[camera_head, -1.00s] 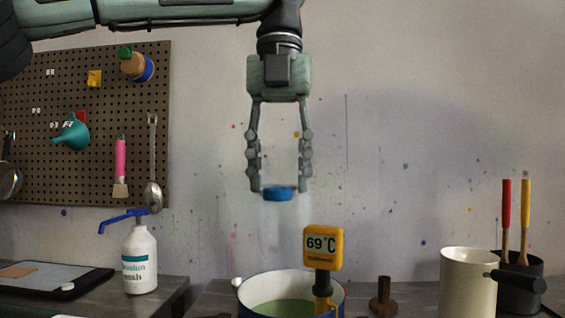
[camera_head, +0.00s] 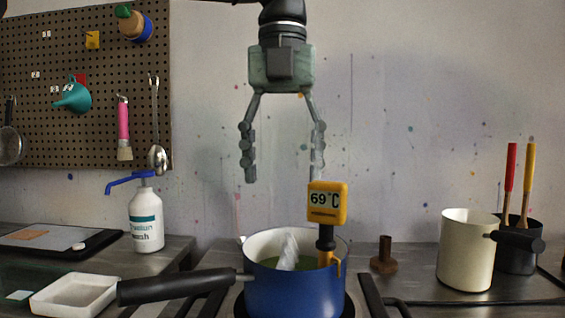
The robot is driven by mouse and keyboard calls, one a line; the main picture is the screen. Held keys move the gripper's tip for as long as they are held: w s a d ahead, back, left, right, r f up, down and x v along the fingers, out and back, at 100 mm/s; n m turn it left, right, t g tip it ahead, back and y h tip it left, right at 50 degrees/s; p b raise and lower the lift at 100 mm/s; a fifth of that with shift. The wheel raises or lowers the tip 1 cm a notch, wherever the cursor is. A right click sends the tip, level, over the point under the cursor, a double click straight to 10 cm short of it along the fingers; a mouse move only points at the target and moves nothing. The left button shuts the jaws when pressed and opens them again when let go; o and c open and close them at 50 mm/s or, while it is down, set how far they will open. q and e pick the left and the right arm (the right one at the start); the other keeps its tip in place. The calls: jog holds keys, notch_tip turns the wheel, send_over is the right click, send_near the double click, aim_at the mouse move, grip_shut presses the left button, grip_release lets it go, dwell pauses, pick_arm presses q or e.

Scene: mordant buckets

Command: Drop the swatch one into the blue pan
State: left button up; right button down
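The blue pan (camera_head: 297,292) stands on the stove at the lower middle, with its dark handle (camera_head: 175,286) to the left. It holds green liquid (camera_head: 270,264). A pale, see-through, peaked shape (camera_head: 289,250) rises from the liquid; I cannot tell whether it is the swatch, a splash or steam. No swatch shows clearly. My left gripper (camera_head: 283,180) hangs straight above the pan, fingers pointing down, spread wide and empty. My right gripper is not in view.
A yellow 69 °C thermometer (camera_head: 327,202) is clipped on the pan's right side, close under the right finger. A cream pot (camera_head: 466,250) and dark pot stand right, a white tray (camera_head: 73,296) and pump bottle (camera_head: 146,219) left. A pegboard (camera_head: 60,60) hangs behind.

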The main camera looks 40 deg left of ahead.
pick_arm(q)
notch_tip(320, 180, up, 8)
jog(key=shift+f, duration=0.25)
dwell(0.5)
notch_tip(320, 180, down, 7)
jog(key=shift+r, duration=2.7)
